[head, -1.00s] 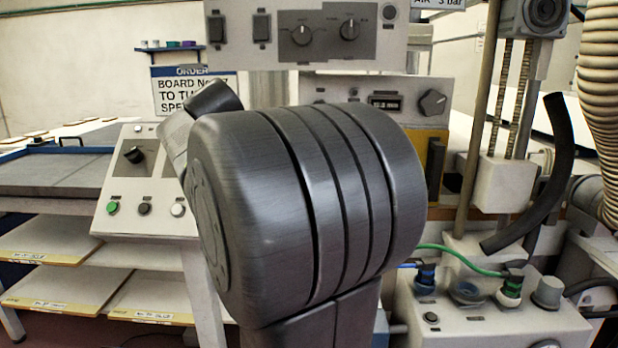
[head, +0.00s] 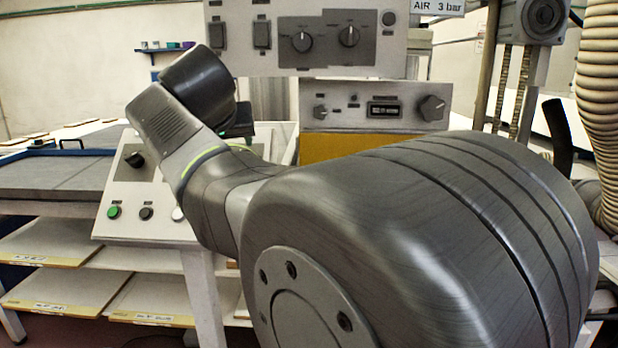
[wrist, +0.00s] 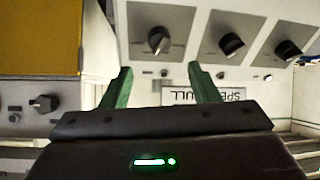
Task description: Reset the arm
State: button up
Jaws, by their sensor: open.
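My gripper (wrist: 160,85) shows in the wrist view with its two green fingers spread apart and nothing between them. Beyond the fingers is a pale control panel (wrist: 195,50) with several black knobs and a label partly reading "SPE…ULL". In the head view my arm fills the middle and right of the picture, its large dark joint close to the camera. The fingers are hidden in the head view behind my own arm.
A sloped button panel (head: 140,205) stands at left beside a grey table (head: 60,172). Shelves with boards (head: 60,300) are below. A control box (head: 375,105) and an upper panel (head: 310,40) stand behind my arm. A ribbed hose (head: 600,110) hangs at right.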

jog(key=b+x, duration=0.1)
jog(key=x, duration=0.8)
jog(key=shift+w+f, duration=0.1)
jog(key=shift+f, duration=0.1)
jog(key=shift+w+r, duration=0.1)
jog(key=shift+w, duration=0.25)
jog(key=shift+s+r+n+p, duration=0.1)
jog(key=shift+r+n+p, duration=0.05)
jog(key=shift+n+p, duration=0.9)
jog(key=n+y+p, duration=0.1)
jog(key=n+p, duration=0.2)
jog(key=p, duration=0.2)
jog(key=shift+n+g, duration=0.35)
jog(key=shift+g, duration=0.05)
jog(key=n+p, duration=0.3)
jog(key=p, duration=0.3)
jog(key=shift+n+g, duration=0.3)
jog(key=shift+n, duration=0.1)
jog(key=n+g+p, duration=0.1)
jog(key=n+p, duration=0.5)
jog(key=p, duration=0.5)
jog(key=shift+a+n, duration=0.1)
jog(key=shift+n, duration=0.3)
jog(key=shift+n+g+p, duration=0.3)
jog(key=shift+n+p, duration=0.4)
jog(key=shift+p, duration=0.5)
